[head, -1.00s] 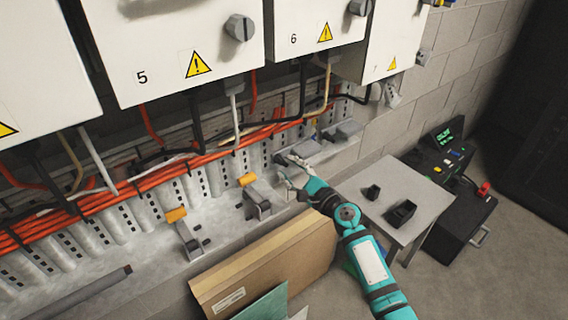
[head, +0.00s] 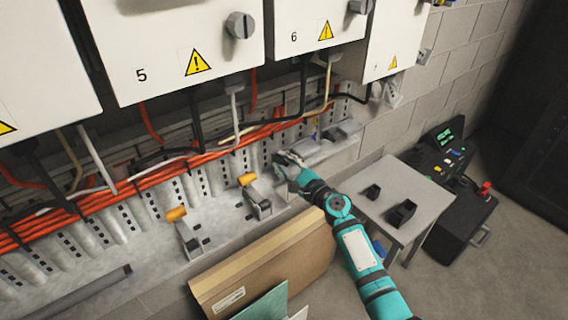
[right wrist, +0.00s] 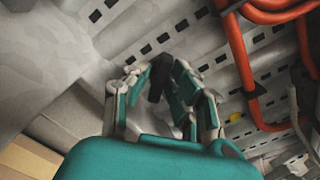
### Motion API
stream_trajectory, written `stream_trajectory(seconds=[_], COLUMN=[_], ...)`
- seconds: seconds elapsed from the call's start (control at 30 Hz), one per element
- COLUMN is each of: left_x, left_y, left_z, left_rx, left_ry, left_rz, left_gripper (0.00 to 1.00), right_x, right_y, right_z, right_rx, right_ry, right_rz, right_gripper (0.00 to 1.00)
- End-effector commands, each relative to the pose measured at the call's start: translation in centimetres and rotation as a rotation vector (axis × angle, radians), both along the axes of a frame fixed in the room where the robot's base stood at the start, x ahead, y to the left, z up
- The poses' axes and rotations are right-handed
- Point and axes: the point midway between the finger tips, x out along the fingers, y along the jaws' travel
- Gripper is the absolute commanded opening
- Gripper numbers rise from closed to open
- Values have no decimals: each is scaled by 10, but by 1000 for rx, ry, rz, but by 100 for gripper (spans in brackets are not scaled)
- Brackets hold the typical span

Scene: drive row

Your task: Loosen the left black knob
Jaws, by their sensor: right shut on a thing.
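My right gripper (head: 285,160) reaches to the pale metal ledge below the orange cables in the head view. In the right wrist view its two fingers (right wrist: 158,76) close on a small black knob (right wrist: 157,84) that shows between the fingertips. The fingers hide part of the knob, and its turn angle cannot be told. In the head view the knob is hidden behind the gripper, so I cannot tell from there which of the knobs it is. My left gripper is not in view.
Orange cables (head: 140,182) run above the ledge. Two brackets with orange handles (head: 176,214) (head: 247,179) stand left of my gripper. A cardboard panel (head: 268,258) leans below. A grey table (head: 425,190) with two black boxes and a black case (head: 462,228) stand right.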

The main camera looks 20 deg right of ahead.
Motion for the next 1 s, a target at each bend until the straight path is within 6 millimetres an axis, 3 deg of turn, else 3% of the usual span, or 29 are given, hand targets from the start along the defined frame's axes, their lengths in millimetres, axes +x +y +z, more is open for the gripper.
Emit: stream_trajectory(seconds=[0.37, 1.0], left_x=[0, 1], left_y=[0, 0], left_z=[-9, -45], left_rx=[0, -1], left_ry=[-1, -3], left_rz=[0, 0], left_gripper=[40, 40], right_x=[0, -1], right_y=[0, 1], right_z=[-3, -5], right_rx=[-96, -633], right_ry=[-34, -229], right_rz=[1, 2], right_gripper=[0, 0])
